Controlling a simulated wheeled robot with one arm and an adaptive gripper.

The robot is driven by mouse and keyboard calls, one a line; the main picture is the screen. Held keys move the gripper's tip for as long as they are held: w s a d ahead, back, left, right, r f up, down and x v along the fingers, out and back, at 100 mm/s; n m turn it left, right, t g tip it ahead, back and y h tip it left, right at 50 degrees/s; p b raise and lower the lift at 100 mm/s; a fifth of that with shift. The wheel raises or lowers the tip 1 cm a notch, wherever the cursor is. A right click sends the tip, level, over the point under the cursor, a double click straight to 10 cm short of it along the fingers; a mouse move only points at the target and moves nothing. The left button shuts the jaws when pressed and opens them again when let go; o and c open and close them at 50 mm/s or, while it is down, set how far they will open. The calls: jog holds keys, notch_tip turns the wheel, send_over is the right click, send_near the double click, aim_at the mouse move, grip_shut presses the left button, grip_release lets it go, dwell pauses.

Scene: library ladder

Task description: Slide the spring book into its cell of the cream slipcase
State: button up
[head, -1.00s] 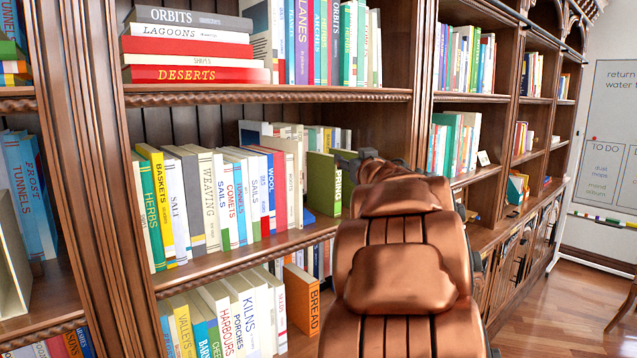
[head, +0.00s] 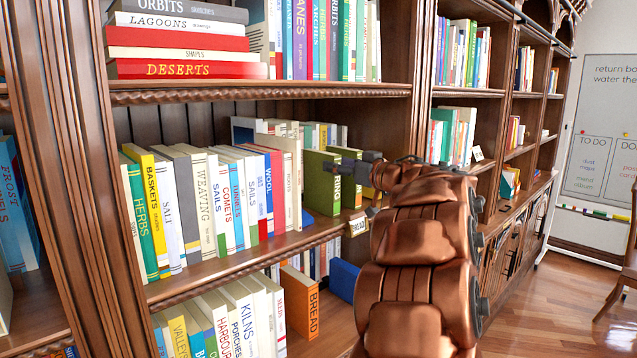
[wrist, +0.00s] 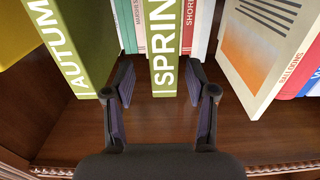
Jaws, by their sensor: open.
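The spring book (wrist: 165,50) is green with a pale spine band. It stands on the middle shelf, and in the head view its spine (head: 335,190) is partly behind my gripper (head: 348,168). The wrist view looks upside down; there my gripper (wrist: 160,82) is open, one finger on each side of the spring spine near its top, with gaps on both sides. The green autumn book (wrist: 70,45) stands beside it. A cream panel (head: 4,300) shows at the far left edge of the head view; I cannot tell whether it is the slipcase.
A cream book with an orange picture (wrist: 265,40) stands on the spring book's other side. A row of books (head: 210,200) fills the shelf to the left. The upper shelf board (head: 260,94) runs above.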

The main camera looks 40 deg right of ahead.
jog(key=w, duration=0.2)
jog(key=w+p, duration=0.1)
jog(key=w, duration=0.2)
jog(key=shift+w+a+r, duration=0.1)
jog(key=shift+a+r, duration=0.05)
jog(key=shift+c, duration=0.3)
grip_shut()
jog(key=shift+r, duration=0.1)
